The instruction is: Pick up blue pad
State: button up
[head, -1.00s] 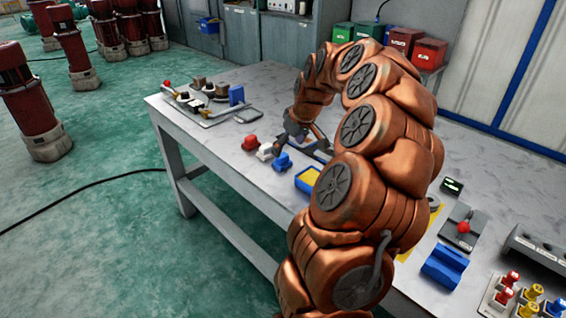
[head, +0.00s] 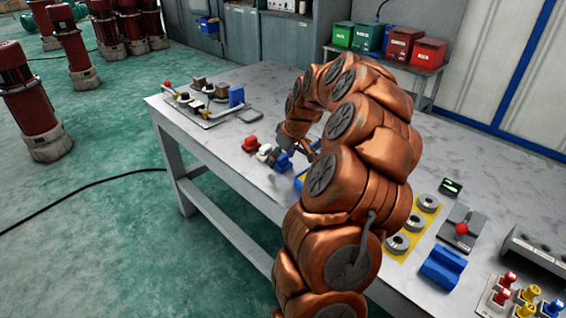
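The blue pad (head: 283,162) is a small blue piece on the table, at the right end of a short row with a white pad (head: 264,152) and a red pad (head: 250,142). My gripper (head: 298,154) is low over the table, just right of the blue pad and close to it. Its dark fingers look spread apart, with nothing seen between them. Whether a finger touches the pad cannot be told. My arm hides part of the gripper and the table behind it.
A blue tray (head: 300,181) is mostly hidden by my arm. A fixture board (head: 205,108) with a blue block stands at the table's far left. Grey rings (head: 397,243) on a yellow mat and a larger blue block (head: 443,267) lie at right. The table's front-left edge is clear.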

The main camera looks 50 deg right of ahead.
aim_at(281, 156)
jog(key=c, duration=0.9)
jog(key=shift+r, duration=0.1)
jog(key=shift+r, duration=1.45)
jog(key=shift+a+r, duration=0.1)
jog(key=shift+r, duration=0.15)
jog(key=s+a, duration=0.2)
jog(key=a, duration=0.2)
jog(key=s+a+r+b, duration=0.1)
jog(key=s+a, duration=0.1)
jog(key=a, duration=0.3)
jog(key=s+a+b, duration=0.1)
jog(key=s+a, duration=0.2)
jog(key=a, duration=0.2)
jog(key=shift+r, duration=0.2)
